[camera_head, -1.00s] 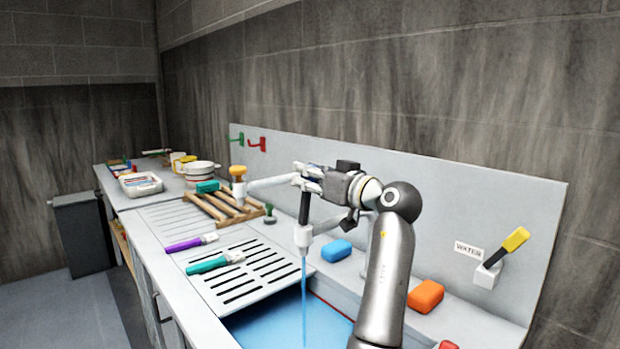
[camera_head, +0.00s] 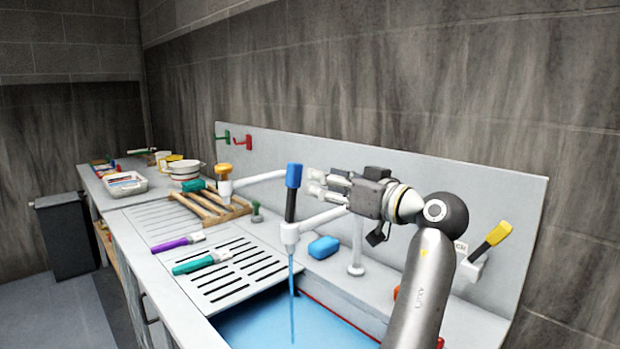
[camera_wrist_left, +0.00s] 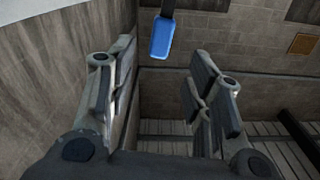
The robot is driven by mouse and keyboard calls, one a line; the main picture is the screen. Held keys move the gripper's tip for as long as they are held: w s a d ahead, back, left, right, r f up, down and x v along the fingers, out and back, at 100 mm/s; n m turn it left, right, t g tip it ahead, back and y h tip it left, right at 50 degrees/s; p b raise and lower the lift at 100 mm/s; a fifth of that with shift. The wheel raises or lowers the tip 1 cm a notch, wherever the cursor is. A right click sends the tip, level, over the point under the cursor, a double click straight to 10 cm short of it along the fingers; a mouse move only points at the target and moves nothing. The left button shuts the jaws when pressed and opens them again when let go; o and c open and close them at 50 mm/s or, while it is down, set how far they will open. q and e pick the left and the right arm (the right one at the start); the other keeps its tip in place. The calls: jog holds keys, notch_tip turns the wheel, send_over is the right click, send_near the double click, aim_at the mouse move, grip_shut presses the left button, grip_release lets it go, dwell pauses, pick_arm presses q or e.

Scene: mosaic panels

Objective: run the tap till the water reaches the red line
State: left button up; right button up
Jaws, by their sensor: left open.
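The tap (camera_head: 290,232) has an upright black lever with a blue handle (camera_head: 293,175). A thin blue stream of water (camera_head: 292,300) falls from its spout into the sink, where blue water (camera_head: 255,322) stands. The red line (camera_head: 341,317) runs along the sink's right wall, close above the water; the near part of the sink is out of frame. My left gripper (camera_head: 314,188) is open and empty, just right of the blue handle and apart from it. The handle also shows beyond the open fingers in the left wrist view (camera_wrist_left: 163,37). My right gripper is not in view.
A second spout with an orange knob (camera_head: 224,171) stands behind at the left. A blue sponge (camera_head: 323,247) lies behind the sink. Brushes (camera_head: 200,262) lie on the slotted drainer.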

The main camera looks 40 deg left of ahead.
pick_arm(q)
jog(key=shift+s+d, duration=0.1)
jog(key=shift+d, duration=0.95)
jog(key=shift+c, duration=0.2)
